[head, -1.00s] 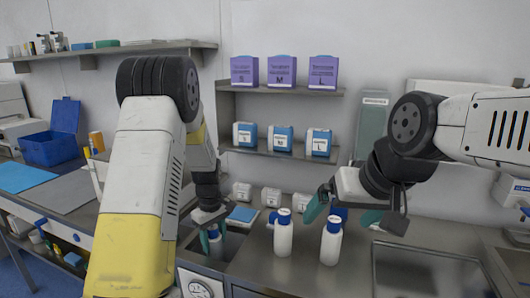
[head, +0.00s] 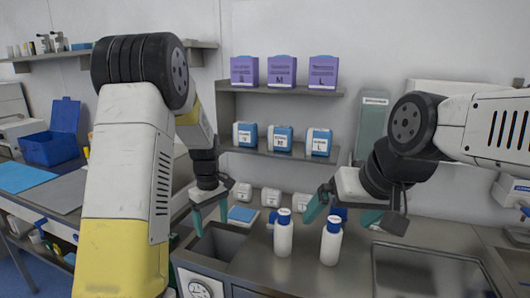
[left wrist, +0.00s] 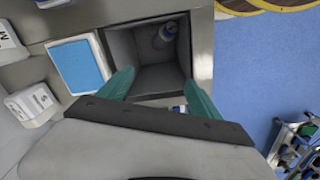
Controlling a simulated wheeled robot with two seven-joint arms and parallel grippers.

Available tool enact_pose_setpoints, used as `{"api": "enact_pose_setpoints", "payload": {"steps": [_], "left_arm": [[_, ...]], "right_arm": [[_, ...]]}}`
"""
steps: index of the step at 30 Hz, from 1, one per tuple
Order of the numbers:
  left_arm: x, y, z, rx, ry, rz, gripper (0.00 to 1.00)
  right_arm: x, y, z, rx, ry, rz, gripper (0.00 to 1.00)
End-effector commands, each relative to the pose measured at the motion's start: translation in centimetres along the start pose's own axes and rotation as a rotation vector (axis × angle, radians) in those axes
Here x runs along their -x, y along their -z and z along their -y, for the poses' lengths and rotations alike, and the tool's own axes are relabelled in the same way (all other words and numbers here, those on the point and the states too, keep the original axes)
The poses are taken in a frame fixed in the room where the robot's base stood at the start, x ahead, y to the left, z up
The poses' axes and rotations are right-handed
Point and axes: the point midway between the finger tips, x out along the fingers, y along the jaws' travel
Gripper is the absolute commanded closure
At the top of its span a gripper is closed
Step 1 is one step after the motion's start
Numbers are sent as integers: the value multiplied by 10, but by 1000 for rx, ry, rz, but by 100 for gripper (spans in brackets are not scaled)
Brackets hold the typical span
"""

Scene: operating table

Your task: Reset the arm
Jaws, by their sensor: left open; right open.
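My left gripper (head: 210,222) is open and empty above a square sunken bin (head: 222,238) in the counter. My right gripper (head: 342,213) is open over the counter, just behind and above two white bottles with blue caps. One bottle (head: 283,238) stands upright to the left, the other (head: 331,245) upright to the right. I cannot tell whether a finger touches the right one.
A blue-topped box (head: 243,214) lies beside the bin. White containers (head: 271,197) stand along the wall, below shelves with blue-labelled jugs (head: 281,139) and purple boxes (head: 282,71). A sink basin (head: 425,272) is at the right. A blue crate (head: 50,148) sits at the left.

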Motion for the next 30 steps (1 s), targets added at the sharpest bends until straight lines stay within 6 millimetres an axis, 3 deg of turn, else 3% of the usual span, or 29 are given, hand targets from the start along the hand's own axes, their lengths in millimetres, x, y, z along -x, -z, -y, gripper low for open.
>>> {"api": "enact_pose_setpoints", "payload": {"steps": [10,13,17,24,30], "left_arm": [[9,-1,1,-2,-3,0,26],[21,-5,4,-26,-28,-1,26],[59,-21,18,-110,-104,-10,26],[137,-72,64,-363,-272,-91,26],[177,-120,109,-583,-367,-220,26]], "right_arm": [[0,0,0,0,0,0,0],[0,0,0,0,0,0,0],[0,0,0,0,0,0,0],[0,0,0,0,0,0,0],[0,0,0,0,0,0,0]]}}
